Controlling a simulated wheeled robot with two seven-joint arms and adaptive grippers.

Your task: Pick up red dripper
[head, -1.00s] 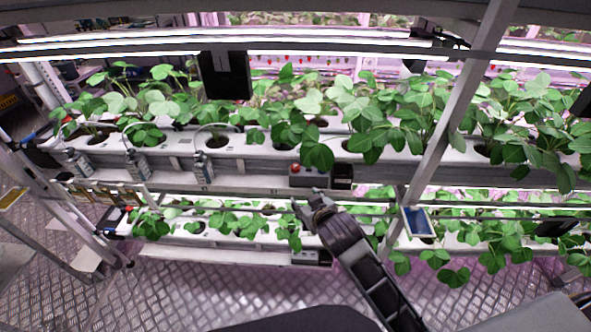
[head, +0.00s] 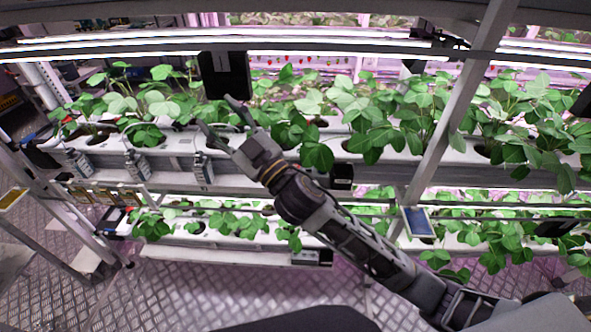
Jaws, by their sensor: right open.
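My right gripper (head: 215,110) is open and empty, its fingers spread toward the upper left in front of the upper rack tray. Below its fingertips, a grey bottle-like fitting (head: 203,169) with a thin tube hangs on the tray's front. Two similar grey fittings hang further left, one at the middle (head: 137,164) and one at the far left (head: 77,163). None of them looks clearly red, and I cannot make out a red dripper with certainty. My right arm covers part of the tray front. My left gripper is out of view.
The upper white tray (head: 100,160) holds several leafy plants, and a lower planted tray runs beneath it. A slanted metal post (head: 440,135) stands at the right. A dark panel (head: 225,75) hangs above the gripper. The patterned floor (head: 190,290) in front is clear.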

